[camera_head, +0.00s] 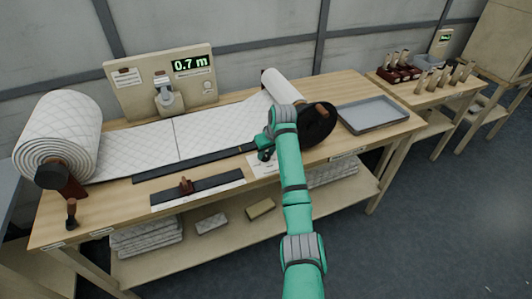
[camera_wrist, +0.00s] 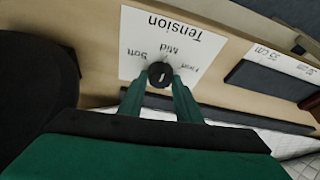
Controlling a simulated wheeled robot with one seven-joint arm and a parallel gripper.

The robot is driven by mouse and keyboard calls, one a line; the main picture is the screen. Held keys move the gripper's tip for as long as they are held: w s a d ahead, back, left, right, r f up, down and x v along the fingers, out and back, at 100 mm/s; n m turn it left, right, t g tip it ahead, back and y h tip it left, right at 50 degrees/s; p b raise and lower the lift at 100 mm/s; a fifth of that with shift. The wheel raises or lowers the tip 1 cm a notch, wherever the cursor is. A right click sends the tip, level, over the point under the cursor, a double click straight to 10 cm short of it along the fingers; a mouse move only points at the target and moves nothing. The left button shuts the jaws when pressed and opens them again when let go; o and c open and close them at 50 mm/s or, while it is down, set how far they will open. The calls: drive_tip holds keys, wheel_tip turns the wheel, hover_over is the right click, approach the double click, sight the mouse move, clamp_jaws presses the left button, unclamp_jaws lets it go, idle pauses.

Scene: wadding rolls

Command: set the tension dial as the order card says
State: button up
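The tension dial (camera_wrist: 160,74) is a small dark round knob on a white label (camera_wrist: 155,30) reading "Tension", upside down in the wrist view. "Soft", "Mid" and a third, hard-to-read word surround the knob. A short pale mark shows on the knob, but its setting cannot be told. My gripper (camera_wrist: 160,84) has its two green fingers on either side of the knob; whether they touch it is unclear. In the head view, my gripper (camera_head: 264,155) is at the label on the bench's front, hiding the dial. Small cards (camera_head: 127,77) on the back panel are too small to read.
The bench (camera_head: 105,215) holds a quilted wadding roll (camera_head: 62,130) at left, a black disc (camera_head: 318,124) close to my wrist, and a grey tray (camera_head: 372,113) at right. A display (camera_head: 191,64) reads 0.7 m. A dark strip (camera_head: 215,183) lies at the front.

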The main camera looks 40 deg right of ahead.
drive_tip(key=shift+o, duration=0.2)
drive_tip(key=shift+m, duration=0.3)
drive_tip(key=m, duration=0.1)
drive_tip(key=m+h, duration=0.1)
drive_tip(key=m, duration=0.1)
drive_tip(key=m+h, duration=0.1)
drive_tip(key=m, duration=0.1)
drive_tip(key=shift+w+a+g, duration=0.15)
drive_tip(key=shift+a+g, duration=0.15)
drive_tip(key=shift+g, duration=0.1)
drive_tip(key=m+g, duration=0.1)
drive_tip(key=m, duration=0.2)
drive_tip(key=m+h, duration=0.1)
drive_tip(key=m, duration=0.2)
drive_tip(key=shift+w+g+h, duration=0.1)
drive_tip(key=shift+g+h, duration=0.2)
drive_tip(key=shift+g, duration=0.1)
drive_tip(key=shift+m, duration=0.3)
drive_tip(key=shift+c, duration=0.2)
drive_tip(key=o, duration=1.1)
drive_tip(key=shift+c, duration=0.2)
drive_tip(key=v, duration=1)
drive_tip(key=shift+a+r, duration=0.2)
drive_tip(key=shift+r, duration=0.1)
